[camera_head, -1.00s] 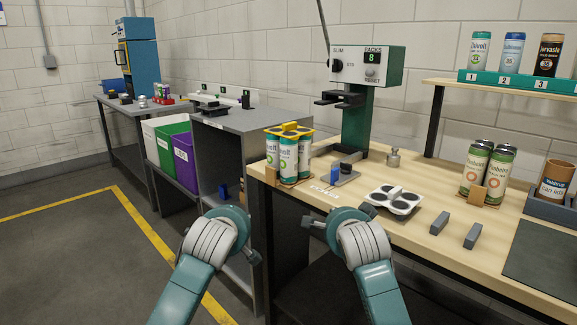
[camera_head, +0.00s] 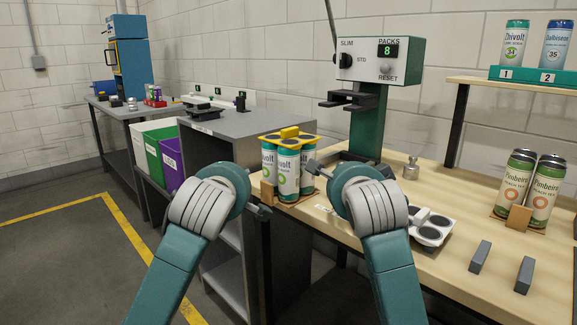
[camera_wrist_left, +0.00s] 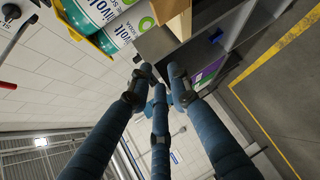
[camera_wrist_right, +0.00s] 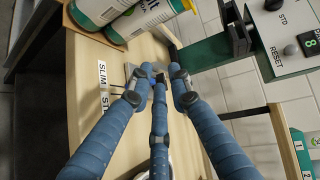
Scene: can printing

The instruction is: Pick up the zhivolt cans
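The zhivolt cans (camera_head: 288,175) stand upright as a pack at the left end of the wooden bench, white and teal with green print. A yellow carrier (camera_head: 288,138) sits across their tops. They also show at the top of the left wrist view (camera_wrist_left: 112,28) and the right wrist view (camera_wrist_right: 143,18). My left gripper (camera_wrist_left: 159,76) is open and empty, near the pack's front left. My right gripper (camera_wrist_right: 155,76) is open and empty, near the pack's right side. In the head view the wrists hide most of the fingers. Neither gripper visibly touches the cans.
A green press (camera_head: 370,100) with a display reading 8 stands behind the pack. A metal weight (camera_head: 411,169), a white tray (camera_head: 432,228), Punbeiro cans (camera_head: 543,190) and grey blocks (camera_head: 479,256) are to the right. A grey shelf unit (camera_head: 235,125) adjoins on the left.

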